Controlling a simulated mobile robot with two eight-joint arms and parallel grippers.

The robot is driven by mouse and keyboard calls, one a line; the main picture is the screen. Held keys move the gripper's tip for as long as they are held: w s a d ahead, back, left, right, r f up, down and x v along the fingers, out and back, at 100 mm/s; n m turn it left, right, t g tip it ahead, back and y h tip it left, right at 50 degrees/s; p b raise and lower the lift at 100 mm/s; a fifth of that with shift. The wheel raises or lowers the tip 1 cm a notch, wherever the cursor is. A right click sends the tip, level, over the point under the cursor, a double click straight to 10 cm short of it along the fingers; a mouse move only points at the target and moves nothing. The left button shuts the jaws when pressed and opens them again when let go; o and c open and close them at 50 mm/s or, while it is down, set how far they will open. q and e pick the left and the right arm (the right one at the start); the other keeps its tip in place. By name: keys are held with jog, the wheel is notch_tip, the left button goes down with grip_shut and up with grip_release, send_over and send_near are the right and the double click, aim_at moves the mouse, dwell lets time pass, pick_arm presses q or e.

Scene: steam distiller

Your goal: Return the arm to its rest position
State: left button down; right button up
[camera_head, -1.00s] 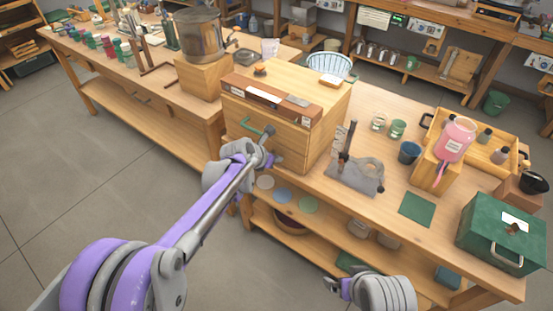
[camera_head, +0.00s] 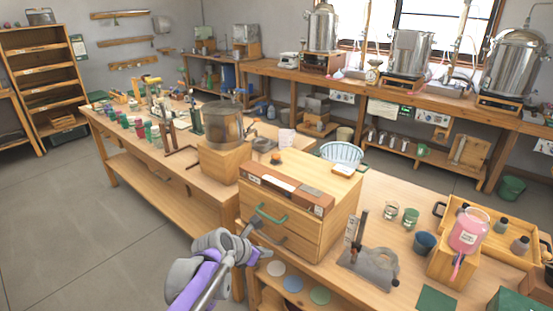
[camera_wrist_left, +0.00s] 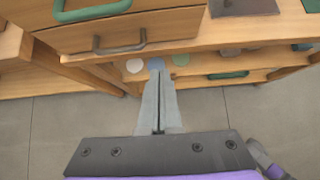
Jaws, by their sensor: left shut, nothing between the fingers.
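My left arm, purple and grey, comes in from the bottom of the head view. Its left gripper (camera_head: 257,228) is in front of the wooden drawer box (camera_head: 298,200), near the lower grey handle (camera_head: 271,233). In the left wrist view the two grey fingers (camera_wrist_left: 158,78) are shut together with nothing between them. They point at the bench's front edge and lower shelf, below the drawer box's grey handle (camera_wrist_left: 119,46). Whether the fingers touch anything is hard to tell. My right gripper is out of view.
The green upper handle (camera_head: 271,214) sits above the grey one. Coloured discs (camera_head: 292,284) show along the lower shelf. Open grey floor (camera_head: 90,240) lies to the left.

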pick_arm(q)
jog(key=s+a+r+m+y+p, duration=0.1)
jog(key=s+a+m+y+p, duration=0.1)
jog(key=s+m, duration=0.7)
jog(key=s+a+r+m+g+y+p, duration=0.1)
jog(key=s+a+r+m+p, duration=0.1)
jog(key=s+a+m+p, duration=0.2)
jog(key=s+a+r+m+y+p, duration=0.2)
jog(key=s+a+m+p, duration=0.2)
jog(key=s+m, duration=1.1)
jog(key=s+a, duration=0.1)
jog(key=a, duration=0.2)
jog(key=shift+s+a+g+y, duration=0.3)
jog(key=shift+s+a, duration=0.05)
jog(key=shift+a, duration=0.05)
